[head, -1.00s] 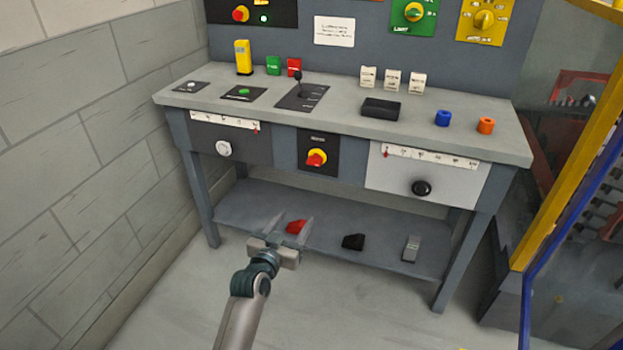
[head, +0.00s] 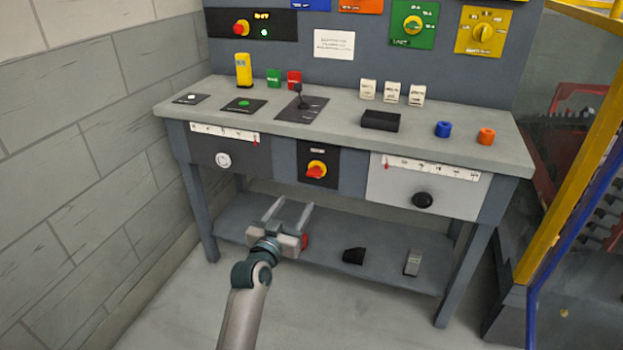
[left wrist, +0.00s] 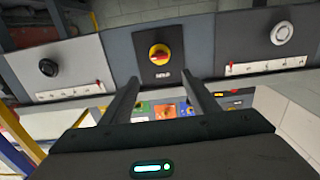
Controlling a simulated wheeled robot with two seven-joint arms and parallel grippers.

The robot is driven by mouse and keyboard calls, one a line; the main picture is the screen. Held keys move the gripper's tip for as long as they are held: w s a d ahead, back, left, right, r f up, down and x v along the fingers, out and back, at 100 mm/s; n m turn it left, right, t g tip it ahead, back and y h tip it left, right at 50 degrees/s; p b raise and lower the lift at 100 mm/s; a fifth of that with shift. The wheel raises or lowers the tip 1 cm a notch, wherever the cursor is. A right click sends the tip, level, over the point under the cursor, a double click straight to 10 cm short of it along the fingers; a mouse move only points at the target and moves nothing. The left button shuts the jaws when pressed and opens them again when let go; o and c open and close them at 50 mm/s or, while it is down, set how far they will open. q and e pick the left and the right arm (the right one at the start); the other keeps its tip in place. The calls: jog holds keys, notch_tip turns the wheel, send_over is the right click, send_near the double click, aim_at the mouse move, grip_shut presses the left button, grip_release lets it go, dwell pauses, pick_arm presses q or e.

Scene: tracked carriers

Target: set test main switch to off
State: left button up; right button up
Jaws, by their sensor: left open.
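A rotary switch with a red handle on a yellow disc (head: 316,169) sits on a black plate in the middle of the bench front. Its handle lies tilted in the head view. It also shows in the left wrist view (left wrist: 160,54), upside down, with a small label I cannot read. A similar red and yellow switch (head: 241,28) is on the black back panel at upper left, beside a lit display. My left gripper (head: 293,204) is open and empty, below and in front of the middle switch, apart from it. Its fingers (left wrist: 162,85) point toward the bench. My right gripper is not in view.
Drawer-like panels with a white knob (head: 223,160) and a black knob (head: 422,200) flank the switch. The benchtop (head: 340,135) carries a lever, blocks and rings. The lower shelf (head: 330,245) holds a red, a black and a grey item. A wall stands left.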

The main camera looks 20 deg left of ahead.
aim_at(313, 175)
pick_arm(q)
jog(key=w, duration=0.4)
jog(key=w+b, duration=0.1)
jog(key=w, duration=0.4)
jog(key=w+b, duration=0.1)
jog(key=w, duration=0.3)
jog(key=shift+w+d+f, duration=0.1)
jog(key=shift+w+d, duration=0.15)
jog(key=shift+w, duration=0.7)
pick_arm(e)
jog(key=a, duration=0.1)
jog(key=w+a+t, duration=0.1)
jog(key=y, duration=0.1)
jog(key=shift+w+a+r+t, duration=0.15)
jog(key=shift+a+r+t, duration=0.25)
pick_arm(q)
jog(key=shift+c, duration=0.6)
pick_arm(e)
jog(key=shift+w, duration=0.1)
pick_arm(q)
jog(key=c, duration=0.9)
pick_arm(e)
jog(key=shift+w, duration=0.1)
